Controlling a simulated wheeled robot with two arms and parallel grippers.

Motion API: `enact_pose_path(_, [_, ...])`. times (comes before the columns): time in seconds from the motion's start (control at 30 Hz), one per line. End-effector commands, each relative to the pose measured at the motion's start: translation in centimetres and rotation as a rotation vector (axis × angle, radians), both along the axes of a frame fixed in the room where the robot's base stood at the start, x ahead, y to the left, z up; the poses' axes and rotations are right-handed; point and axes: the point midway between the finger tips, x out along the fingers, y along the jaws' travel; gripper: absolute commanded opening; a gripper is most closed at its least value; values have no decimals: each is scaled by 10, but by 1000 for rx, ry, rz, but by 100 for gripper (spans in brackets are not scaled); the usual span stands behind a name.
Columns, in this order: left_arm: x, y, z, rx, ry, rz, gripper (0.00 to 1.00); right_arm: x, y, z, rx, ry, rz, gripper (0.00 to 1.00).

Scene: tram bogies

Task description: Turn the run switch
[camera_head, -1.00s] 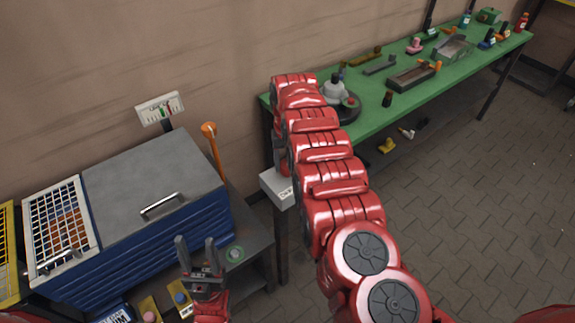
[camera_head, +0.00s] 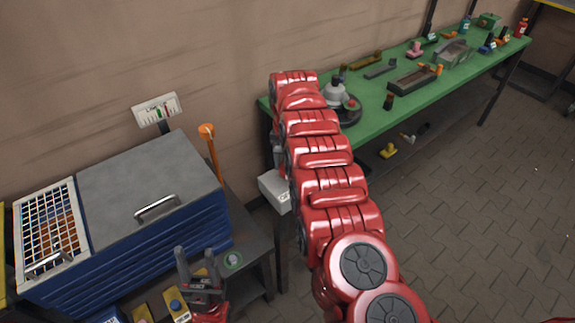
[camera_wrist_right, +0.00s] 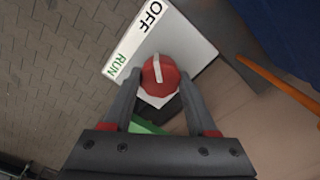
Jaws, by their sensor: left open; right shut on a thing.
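In the right wrist view the run switch is a red round knob (camera_wrist_right: 152,88) with a white bar. It sits on a white box (camera_wrist_right: 190,45) marked OFF and RUN. The bar points roughly toward the OFF side. My right gripper (camera_wrist_right: 160,75) is shut on the knob, one finger on each side. In the head view the white box (camera_head: 275,190) shows beside my right arm, which hides the knob and most of that gripper. My left gripper (camera_head: 200,266) is open and empty, in front of the blue cabinet.
A blue cabinet (camera_head: 150,240) with a grey lid and handle stands left. An orange-handled tool (camera_head: 212,150) stands upright behind it. A green workbench (camera_head: 380,115) with several parts lies behind my right arm. The tiled floor at right is clear.

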Motion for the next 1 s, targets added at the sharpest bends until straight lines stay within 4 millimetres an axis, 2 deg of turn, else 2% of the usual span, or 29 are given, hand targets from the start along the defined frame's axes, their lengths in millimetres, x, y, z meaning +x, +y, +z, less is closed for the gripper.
enact_pose_path(0.3, [0, 0, 0, 0, 0, 0, 50, 1, 0, 1, 1, -3, -4, 2])
enact_pose_path(0.33, [0, 0, 0, 0, 0, 0, 50, 1, 0, 1, 1, -3, -4, 60])
enact_pose_path(0.5, [0, 0, 0, 0, 0, 0, 50, 1, 0, 1, 1, -1, -3, 88])
enact_pose_path(0.83, [0, 0, -1, 0, 0, 0, 50, 1, 0, 3, 1, -1, -2, 88])
enact_pose_path(1.0, [0, 0, -7, 0, 0, 0, 50, 1, 1, 25, 4, -4, -2, 88])
